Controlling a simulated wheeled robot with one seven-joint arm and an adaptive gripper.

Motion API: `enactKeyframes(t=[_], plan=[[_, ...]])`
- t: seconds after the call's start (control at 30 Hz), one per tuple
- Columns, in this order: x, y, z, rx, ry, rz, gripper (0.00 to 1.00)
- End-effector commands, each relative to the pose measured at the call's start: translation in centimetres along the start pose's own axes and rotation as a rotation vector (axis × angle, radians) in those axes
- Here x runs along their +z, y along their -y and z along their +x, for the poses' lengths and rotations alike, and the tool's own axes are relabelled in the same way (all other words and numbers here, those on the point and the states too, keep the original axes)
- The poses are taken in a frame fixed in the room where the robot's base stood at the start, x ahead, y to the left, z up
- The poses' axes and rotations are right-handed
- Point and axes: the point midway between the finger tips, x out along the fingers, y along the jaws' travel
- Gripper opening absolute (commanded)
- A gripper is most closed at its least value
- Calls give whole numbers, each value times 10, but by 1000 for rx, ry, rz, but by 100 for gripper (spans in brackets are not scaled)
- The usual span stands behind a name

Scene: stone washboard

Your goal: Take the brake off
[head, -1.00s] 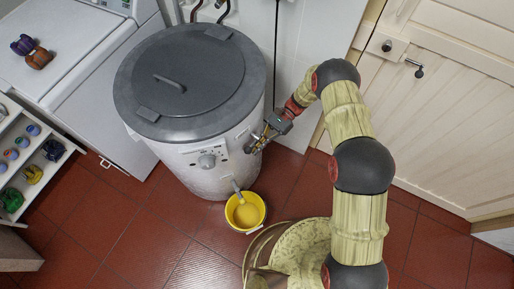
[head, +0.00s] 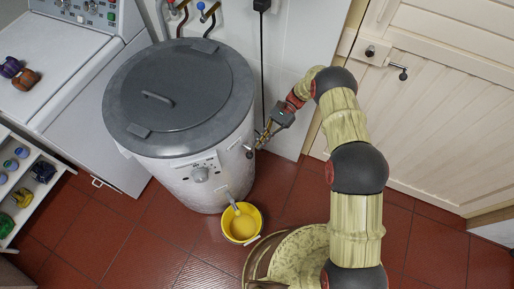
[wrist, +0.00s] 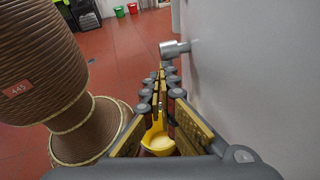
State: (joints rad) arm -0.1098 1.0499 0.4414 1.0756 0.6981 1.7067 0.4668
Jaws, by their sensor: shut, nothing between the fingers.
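A grey-white drum-shaped machine (head: 180,172) with a dark round lid stands left of my arm. A short lever with a dark knob (head: 249,153) sticks out low on its right side; I take this to be the brake. In the wrist view a metal lever end (wrist: 173,49) juts from the pale wall, ahead of and just right of the fingertips. My gripper (head: 260,144) is beside the machine's right side, close to the lever. In the wrist view its fingers (wrist: 160,82) are together and empty. Whether they touch the lever cannot be told.
A yellow bucket (head: 242,224) of yellowish contents stands on the red tiled floor before the machine. A white appliance (head: 55,65) and shelf (head: 30,165) are left, a panelled door (head: 440,120) right.

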Motion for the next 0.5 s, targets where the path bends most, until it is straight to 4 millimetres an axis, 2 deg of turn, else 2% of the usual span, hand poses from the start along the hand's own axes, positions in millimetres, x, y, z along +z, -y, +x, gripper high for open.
enactKeyframes(t=[0.3, 0.5], plan=[[-2, -1, 2, 3, -4, 4, 0], [6, -2, -2, 8, -74, 4, 0]])
